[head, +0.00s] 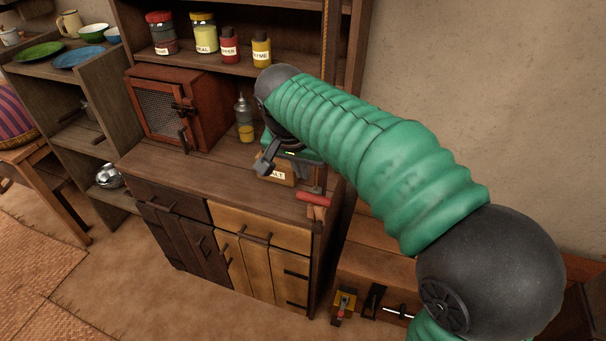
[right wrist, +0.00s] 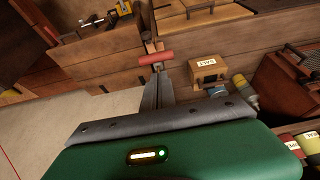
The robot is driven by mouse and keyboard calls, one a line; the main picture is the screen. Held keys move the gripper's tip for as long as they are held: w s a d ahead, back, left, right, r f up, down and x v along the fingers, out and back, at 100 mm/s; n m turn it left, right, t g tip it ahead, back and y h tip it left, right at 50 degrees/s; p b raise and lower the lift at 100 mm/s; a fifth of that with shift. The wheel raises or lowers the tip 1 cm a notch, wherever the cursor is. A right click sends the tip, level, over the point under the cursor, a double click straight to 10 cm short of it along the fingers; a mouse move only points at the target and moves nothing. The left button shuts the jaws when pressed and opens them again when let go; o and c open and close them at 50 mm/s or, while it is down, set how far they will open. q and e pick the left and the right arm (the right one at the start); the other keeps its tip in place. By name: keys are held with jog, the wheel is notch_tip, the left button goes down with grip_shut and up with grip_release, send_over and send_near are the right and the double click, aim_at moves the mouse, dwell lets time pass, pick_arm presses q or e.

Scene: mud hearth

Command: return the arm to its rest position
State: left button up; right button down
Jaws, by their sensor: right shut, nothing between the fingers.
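My right arm, in ribbed green sleeving, reaches in from the lower right of the head view. My right gripper (head: 264,166) hangs over the right end of the wooden cabinet top (head: 195,180). In the right wrist view its fingers (right wrist: 158,80) are closed together with nothing between them. A small wooden salt box (head: 277,176) lies below and partly behind the gripper; it also shows in the right wrist view (right wrist: 207,72), right of the fingers. My left gripper is not in view.
A mesh-fronted red-brown box (head: 175,105) and an oil bottle (head: 245,120) stand behind. Several labelled jars (head: 203,35) line the shelf above. A lower wooden chest (head: 375,265) stands right of the cabinet. The front cabinet top is clear.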

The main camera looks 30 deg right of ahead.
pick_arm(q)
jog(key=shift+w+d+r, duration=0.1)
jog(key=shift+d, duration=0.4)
pick_arm(e)
jog(key=s+a+f+n+y, duration=0.1)
jog(key=s+f+n, duration=0.2)
jog(key=f, duration=0.4)
jog(key=s+a+f+n+y, duration=0.1)
jog(key=s+a+f+n, duration=0.1)
jog(key=s+f, duration=0.4)
jog(key=s+a+f+n+y, duration=0.1)
jog(key=s+f+n, duration=0.3)
jog(key=f, duration=0.6)
jog(key=shift+s+a+f+n, duration=0.2)
jog(key=shift+a+n, duration=0.2)
jog(key=shift+a, duration=0.35)
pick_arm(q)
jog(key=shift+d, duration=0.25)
pick_arm(e)
jog(key=shift+d, duration=0.3)
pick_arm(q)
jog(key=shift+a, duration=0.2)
pick_arm(e)
jog(key=shift+a, duration=0.2)
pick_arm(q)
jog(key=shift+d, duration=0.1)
pick_arm(e)
jog(key=shift+d, duration=0.1)
